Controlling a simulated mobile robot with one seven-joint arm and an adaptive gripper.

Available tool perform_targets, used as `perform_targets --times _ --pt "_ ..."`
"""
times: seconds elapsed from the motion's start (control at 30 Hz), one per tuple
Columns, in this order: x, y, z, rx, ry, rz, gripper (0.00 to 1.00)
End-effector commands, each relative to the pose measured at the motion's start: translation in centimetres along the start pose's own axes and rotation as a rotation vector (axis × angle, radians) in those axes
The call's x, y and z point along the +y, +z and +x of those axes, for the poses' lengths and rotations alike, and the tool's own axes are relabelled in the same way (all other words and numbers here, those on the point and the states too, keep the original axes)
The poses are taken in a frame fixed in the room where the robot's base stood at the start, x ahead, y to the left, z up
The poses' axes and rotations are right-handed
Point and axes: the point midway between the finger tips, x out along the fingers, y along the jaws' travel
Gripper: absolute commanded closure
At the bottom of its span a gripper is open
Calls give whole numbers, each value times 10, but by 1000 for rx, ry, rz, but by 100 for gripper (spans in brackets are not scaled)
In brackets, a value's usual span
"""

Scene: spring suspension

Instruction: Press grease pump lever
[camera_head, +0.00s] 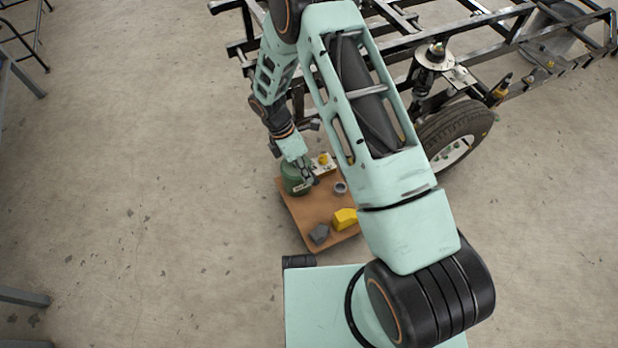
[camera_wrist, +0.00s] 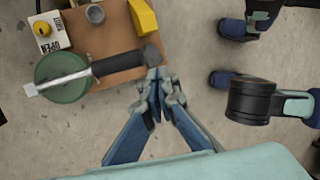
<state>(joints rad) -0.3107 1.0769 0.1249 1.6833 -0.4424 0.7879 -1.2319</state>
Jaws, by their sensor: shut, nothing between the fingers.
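The grease pump (camera_wrist: 60,88) is a round green can with a lever (camera_wrist: 112,64) across its top. The lever has a bare metal end at the left and a dark grip reaching right towards the grey block. In the wrist view my gripper (camera_wrist: 157,84) has its fingertips together and empty, to the right of the can and just below the outer end of the lever. I cannot tell whether it touches the lever. In the head view the green pump (camera_head: 293,184) stands on a brown board, with my gripper (camera_head: 304,180) at its right side, partly covering it.
The brown board (camera_head: 298,216) also holds a grey ring (camera_head: 340,188), a yellow block (camera_head: 345,217), a dark grey block (camera_head: 320,234) and a pale box with a yellow knob (camera_wrist: 44,28). A wheel (camera_head: 455,140) and black frame stand at the right.

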Motion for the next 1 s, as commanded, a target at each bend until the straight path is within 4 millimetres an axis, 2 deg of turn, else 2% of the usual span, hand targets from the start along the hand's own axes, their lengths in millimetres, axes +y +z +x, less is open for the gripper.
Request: perform_targets --times 0.03,0.2,1.0 --pt "-4 0 -7 0 0 0 100" --pt "-8 0 -16 0 0 1 100" --pt "-8 0 -17 0 0 1 100"
